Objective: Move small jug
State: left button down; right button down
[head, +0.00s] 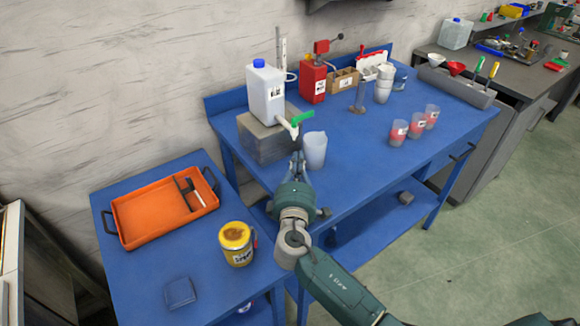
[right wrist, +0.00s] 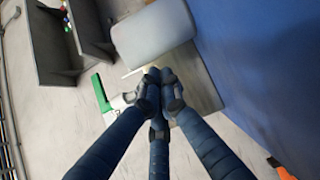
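The small jug (head: 314,150) is a pale, translucent upright vessel on the blue table (head: 372,148), to the right of the grey block. My right gripper (head: 298,158) is just left of the jug and in front of the block. In the right wrist view its fingers (right wrist: 160,88) converge with their tips together, and nothing shows between them. I cannot tell whether they touch the jug. My left gripper is not in view.
A white canister (head: 265,95) with a green-handled tap (head: 301,118) stands on the grey block (head: 262,140). Several red-filled cups (head: 398,133) stand to the right. An orange tray (head: 165,212) and a yellow tin (head: 236,245) occupy the lower table. The blue table's middle is clear.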

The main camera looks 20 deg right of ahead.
jog(key=shift+w+d, duration=0.3)
jog(key=shift+d, duration=0.2)
jog(key=w+d, duration=0.1)
jog(key=d, duration=0.2)
jog(key=w+d+b, duration=0.1)
jog(key=w+d, duration=0.1)
jog(key=d, duration=0.1)
jog(key=w+d+b, duration=0.1)
jog(key=d, duration=0.2)
jog(key=shift+w+f, duration=0.1)
jog(key=shift+w, duration=0.1)
